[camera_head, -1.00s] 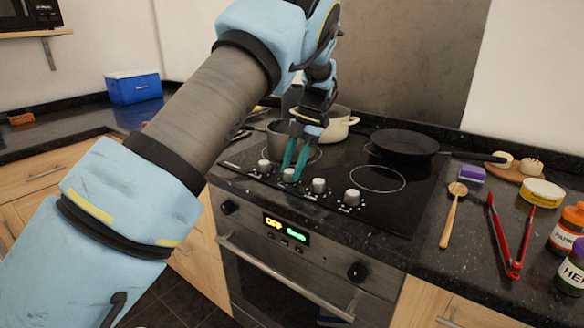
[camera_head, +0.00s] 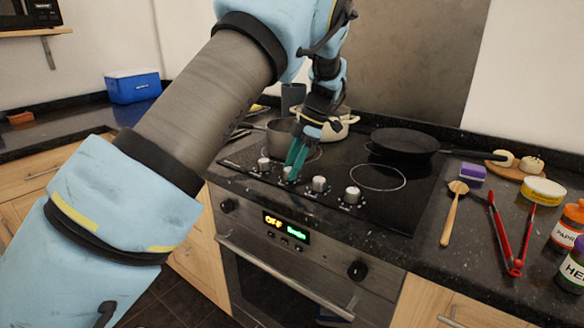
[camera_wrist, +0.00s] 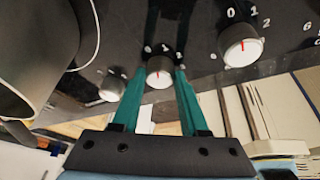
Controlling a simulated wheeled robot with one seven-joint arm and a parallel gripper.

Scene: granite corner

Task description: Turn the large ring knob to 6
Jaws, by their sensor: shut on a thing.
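A row of silver knobs runs along the front edge of the black hob (camera_head: 335,205). My gripper (camera_head: 291,175) points down at the second knob from the left, and its green fingers are closed on that knob's sides. In the wrist view this gripped knob (camera_wrist: 160,73) sits between the fingertips, with a red mark on its face and small digits above it. Its exact setting is too small to read. Another knob (camera_wrist: 240,47) stands to the right with a red mark, and 0, 1 and 2 near it. I cannot tell which knob serves the large ring.
A grey saucepan (camera_head: 283,131) and a cream pot (camera_head: 338,130) stand behind my gripper. A black frying pan (camera_head: 404,140) is at the back right. A front-right ring (camera_head: 377,178) is bare. A wooden spoon (camera_head: 452,215) and red tongs (camera_head: 506,235) lie right of the hob.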

